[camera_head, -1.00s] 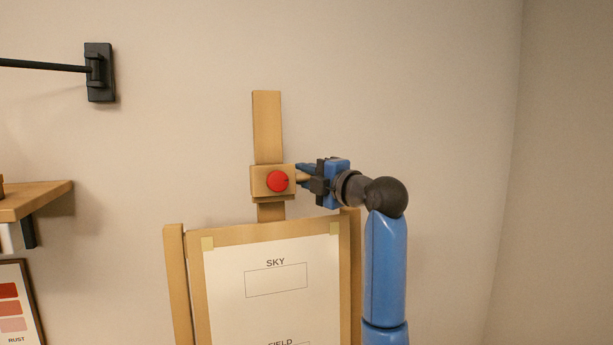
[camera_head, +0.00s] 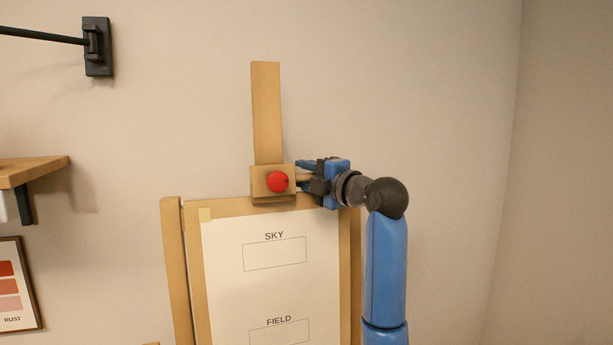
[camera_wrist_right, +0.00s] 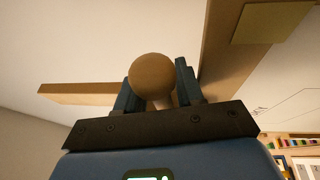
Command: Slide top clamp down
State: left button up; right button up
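The top clamp (camera_head: 260,183) is a wooden block with a red knob (camera_head: 277,182), on the easel's upright post (camera_head: 266,115). Its lower edge sits at the top edge of the board (camera_head: 226,208); I cannot tell whether they touch. A wooden handle sticks out of the clamp's right side. My right gripper (camera_head: 307,178) reaches it from the right, with its fingers around the handle. In the right wrist view, the handle's round end (camera_wrist_right: 152,78) lies between the two fingers (camera_wrist_right: 157,90). My left gripper is not in view.
A white sheet (camera_head: 225,290) marked SKY and FIELD is on the board. A wooden shelf (camera_head: 35,170), a framed red swatch chart (camera_head: 33,290) and a black wall bracket (camera_head: 98,47) are at left. The wall to the right is clear.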

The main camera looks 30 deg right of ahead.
jog(key=shift+o, duration=0.3)
jog(key=shift+s, duration=0.1)
jog(key=shift+s+d, duration=0.1)
jog(key=shift+s, duration=0.15)
jog(key=s+d+b, duration=0.1)
jog(key=s+b, duration=0.3)
jog(key=s, duration=0.6)
jog(key=shift+d+f, duration=0.25)
